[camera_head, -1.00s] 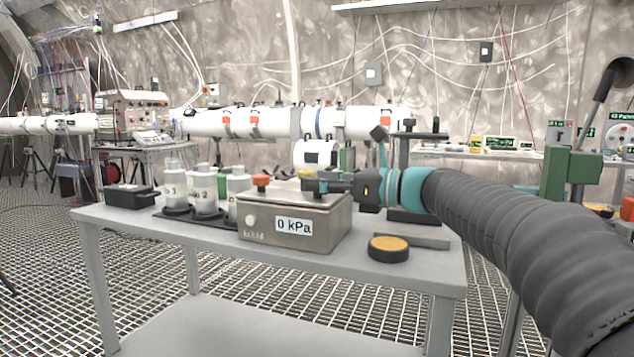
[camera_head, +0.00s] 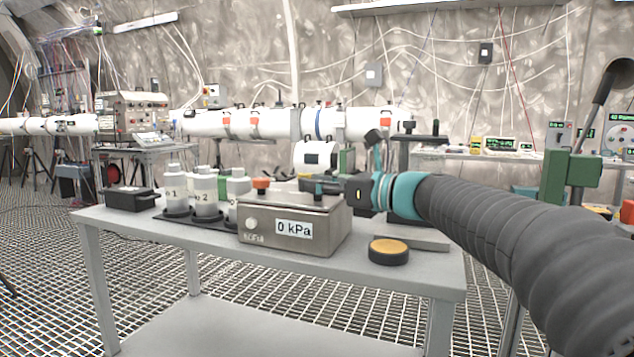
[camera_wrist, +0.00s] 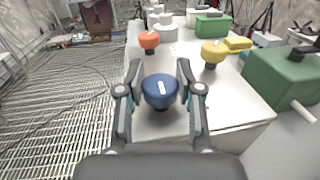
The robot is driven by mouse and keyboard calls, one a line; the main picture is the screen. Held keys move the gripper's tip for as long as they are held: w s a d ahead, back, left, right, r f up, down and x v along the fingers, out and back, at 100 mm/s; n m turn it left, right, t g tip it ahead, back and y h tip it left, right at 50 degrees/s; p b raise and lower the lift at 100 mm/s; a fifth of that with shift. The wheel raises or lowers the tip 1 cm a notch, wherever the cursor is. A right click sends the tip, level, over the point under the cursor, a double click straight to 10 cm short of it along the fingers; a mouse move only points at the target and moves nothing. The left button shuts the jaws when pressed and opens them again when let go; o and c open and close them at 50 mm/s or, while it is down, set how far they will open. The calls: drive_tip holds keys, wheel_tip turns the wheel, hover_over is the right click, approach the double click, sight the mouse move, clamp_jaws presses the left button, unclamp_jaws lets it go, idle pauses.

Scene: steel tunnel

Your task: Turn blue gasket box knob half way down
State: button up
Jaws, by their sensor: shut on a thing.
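The blue knob (camera_wrist: 160,91) stands on top of the grey metal box in the wrist view, with a white mark line on its face running nearly straight away from me. My gripper (camera_wrist: 157,84) has its two fingers on either side of this knob, shut on it. In the head view my gripper (camera_head: 322,186) is at the right end of the gasket box (camera_head: 265,229), which shows a "0 kPa" label. The blue knob is hidden there behind the fingers. An orange knob (camera_wrist: 149,41) and a yellow knob (camera_wrist: 212,53) are on the same box top, farther off.
The box stands on a grey table (camera_head: 400,280). A black puck with a yellow top (camera_head: 388,251) lies right of it. White bottles (camera_head: 205,192) stand in a black rack at left. A green block (camera_wrist: 283,78) is close on the right in the wrist view.

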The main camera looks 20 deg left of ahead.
drive_tip(key=shift+m+t, duration=0.3)
drive_tip(key=shift+t, duration=0.2)
drive_tip(key=o, duration=1.2)
drive_tip(key=v, duration=1.2)
drive_tip(key=shift+r, duration=0.15)
